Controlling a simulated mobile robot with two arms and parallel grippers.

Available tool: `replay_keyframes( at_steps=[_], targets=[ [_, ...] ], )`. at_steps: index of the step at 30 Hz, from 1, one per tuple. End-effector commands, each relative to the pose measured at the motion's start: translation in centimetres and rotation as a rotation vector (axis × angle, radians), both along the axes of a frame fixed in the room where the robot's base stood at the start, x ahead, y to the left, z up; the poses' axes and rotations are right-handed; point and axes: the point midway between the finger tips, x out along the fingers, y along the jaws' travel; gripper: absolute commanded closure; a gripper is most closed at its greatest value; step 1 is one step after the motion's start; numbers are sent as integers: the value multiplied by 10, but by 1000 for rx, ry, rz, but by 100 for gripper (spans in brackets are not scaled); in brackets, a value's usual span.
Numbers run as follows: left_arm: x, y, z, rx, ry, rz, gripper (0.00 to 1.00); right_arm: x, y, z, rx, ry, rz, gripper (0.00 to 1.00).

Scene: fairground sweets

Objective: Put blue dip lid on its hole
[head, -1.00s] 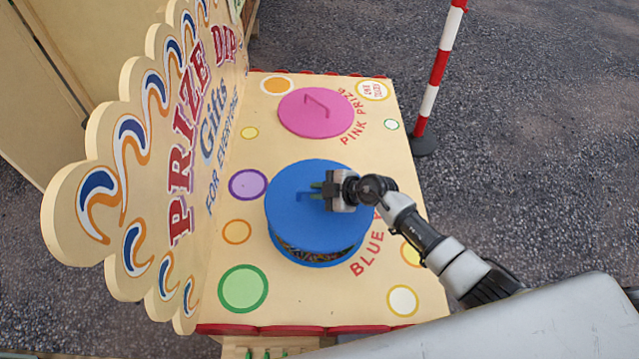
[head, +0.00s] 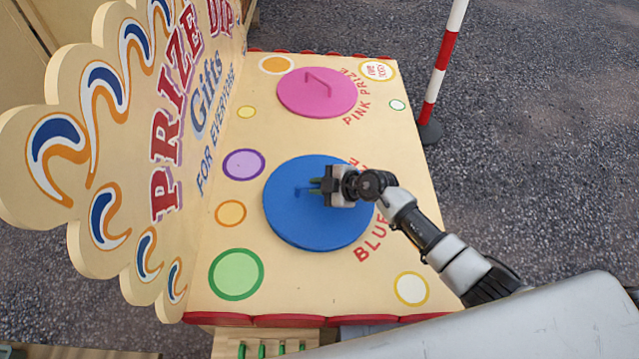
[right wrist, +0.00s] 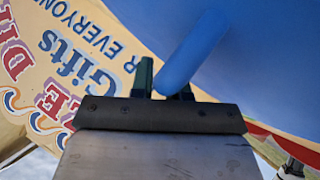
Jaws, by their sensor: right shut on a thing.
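The blue lid (head: 308,226) is a round disc over the blue dip's place on the cream counter. No dark opening shows around its rim, and it looks level and on or very close to the counter top. My right gripper (head: 318,188) is shut on the lid's bar handle, above the disc. In the right wrist view, the blue handle (right wrist: 193,52) sits between the dark green fingers, with the lid's face (right wrist: 275,65) beyond. The hole is hidden under the lid. My left gripper is not in view.
The pink lid (head: 317,98) lies farther back on the counter (head: 390,180). A tall scalloped "Prize Dip" sign (head: 130,120) stands along the left side. A red and white post (head: 441,65) stands on the gravel beyond the right edge.

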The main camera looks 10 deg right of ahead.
Motion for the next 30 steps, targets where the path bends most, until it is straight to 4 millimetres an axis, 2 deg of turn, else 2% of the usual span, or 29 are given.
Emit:
replay_keyframes(
  at_steps=[15, 30],
  targets=[
    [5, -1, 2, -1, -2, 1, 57, 1, 1, -3, 2, -2, -1, 100],
    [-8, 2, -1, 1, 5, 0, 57, 0, 0, -3, 1, -3, -1, 100]
  ],
)
